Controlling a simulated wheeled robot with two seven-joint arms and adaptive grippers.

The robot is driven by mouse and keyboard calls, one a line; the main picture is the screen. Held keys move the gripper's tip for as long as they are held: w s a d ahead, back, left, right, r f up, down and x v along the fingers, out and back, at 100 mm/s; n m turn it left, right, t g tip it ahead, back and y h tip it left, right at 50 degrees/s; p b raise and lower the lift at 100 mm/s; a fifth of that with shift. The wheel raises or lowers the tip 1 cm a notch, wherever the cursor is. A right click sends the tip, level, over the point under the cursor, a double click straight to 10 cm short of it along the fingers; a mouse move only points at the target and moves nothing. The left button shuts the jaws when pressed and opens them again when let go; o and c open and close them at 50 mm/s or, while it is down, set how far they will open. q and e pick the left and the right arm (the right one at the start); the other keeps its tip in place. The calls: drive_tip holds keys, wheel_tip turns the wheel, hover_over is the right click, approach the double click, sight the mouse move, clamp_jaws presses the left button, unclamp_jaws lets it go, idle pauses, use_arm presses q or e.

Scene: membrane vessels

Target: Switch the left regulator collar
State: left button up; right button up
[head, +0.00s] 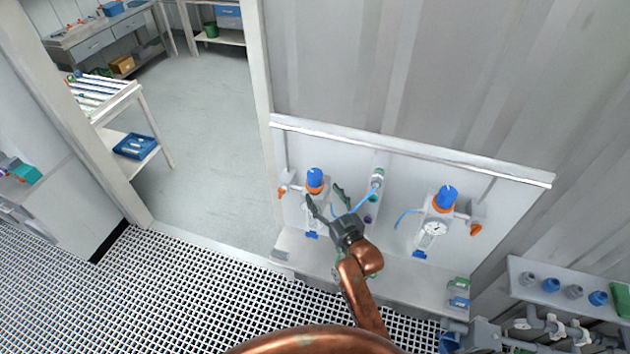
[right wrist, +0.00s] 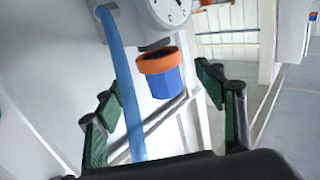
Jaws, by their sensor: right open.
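The left regulator has a blue knob (head: 315,175) above an orange collar (head: 315,188) on the white wall panel. My right gripper (head: 323,193) is open just in front of this regulator and hides part of its body. In the right wrist view the regulator appears turned over, with its white gauge (right wrist: 170,12) at the top, then the orange collar (right wrist: 158,61) and the blue knob (right wrist: 167,84). The knob and collar show between the spread fingers (right wrist: 157,82), beyond the fingertips, with no visible contact. My left gripper is not in view.
A blue hose (right wrist: 121,75) runs near one finger in the right wrist view. A second regulator with a blue knob (head: 446,195) and gauge (head: 434,229) is on the panel's right. A fitting (head: 377,178) sits between them. An orange handle (head: 283,192) is left of the left regulator.

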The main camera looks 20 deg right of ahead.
sight(315, 183)
drive_tip(key=w, duration=0.3)
drive_tip(key=w+a+p, duration=0.1)
drive_tip(key=w, duration=0.2)
drive_tip(key=shift+a, duration=0.1)
drive_tip(key=shift+w, duration=0.3)
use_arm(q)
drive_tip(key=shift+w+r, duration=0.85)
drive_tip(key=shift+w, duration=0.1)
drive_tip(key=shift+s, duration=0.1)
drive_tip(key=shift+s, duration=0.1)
use_arm(e)
drive_tip(key=shift+c, duration=0.5)
